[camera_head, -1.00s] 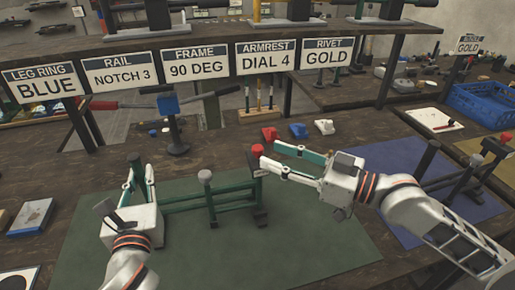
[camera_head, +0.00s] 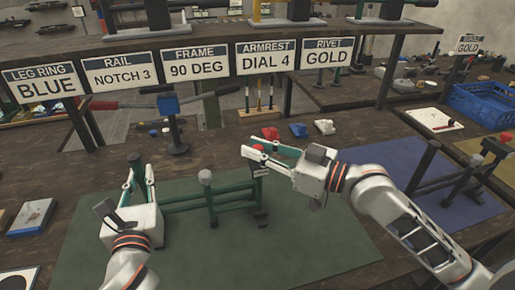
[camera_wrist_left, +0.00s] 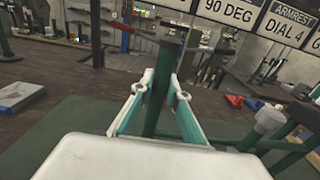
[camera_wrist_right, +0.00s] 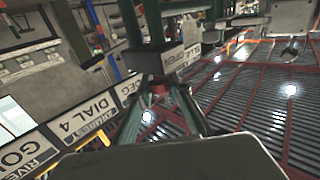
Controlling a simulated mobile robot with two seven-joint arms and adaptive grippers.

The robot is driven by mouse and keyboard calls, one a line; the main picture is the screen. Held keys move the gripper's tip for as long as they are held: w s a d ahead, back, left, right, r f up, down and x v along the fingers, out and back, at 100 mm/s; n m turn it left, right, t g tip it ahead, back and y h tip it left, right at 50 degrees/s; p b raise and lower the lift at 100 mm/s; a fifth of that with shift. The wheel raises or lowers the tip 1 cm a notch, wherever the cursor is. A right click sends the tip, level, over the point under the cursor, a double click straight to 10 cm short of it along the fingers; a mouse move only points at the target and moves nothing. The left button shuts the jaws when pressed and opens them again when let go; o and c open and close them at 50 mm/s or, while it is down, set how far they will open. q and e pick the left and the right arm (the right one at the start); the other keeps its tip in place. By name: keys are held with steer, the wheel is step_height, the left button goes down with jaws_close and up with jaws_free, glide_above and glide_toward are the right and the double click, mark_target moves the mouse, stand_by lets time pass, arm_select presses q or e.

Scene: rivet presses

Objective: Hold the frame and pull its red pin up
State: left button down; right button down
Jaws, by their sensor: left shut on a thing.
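The green frame (camera_head: 222,198) stands on the green mat (camera_head: 190,262), with a grey-capped post (camera_head: 205,178) in its middle. My left gripper (camera_head: 138,182) is shut on the frame's left post, which shows between the fingers in the left wrist view (camera_wrist_left: 160,90). The red pin (camera_head: 257,149) is at the top of the frame's right post. My right gripper (camera_head: 258,153) is at the pin, with its fingers apart on either side of it. In the right wrist view the red pin (camera_wrist_right: 158,87) lies between the fingertips; contact cannot be told.
Red (camera_head: 270,133), blue (camera_head: 298,130) and white (camera_head: 324,127) pieces lie behind the frame. A blue-headed stand (camera_head: 170,106) is behind it to the left. Signs hang from the shelf above.

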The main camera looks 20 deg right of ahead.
steer(key=shift+r, duration=1.1)
steer(key=c, duration=1.8)
jaws_free()
steer(key=shift+f, duration=0.1)
steer(key=shift+v, duration=5.95)
steer(key=shift+c, duration=0.5)
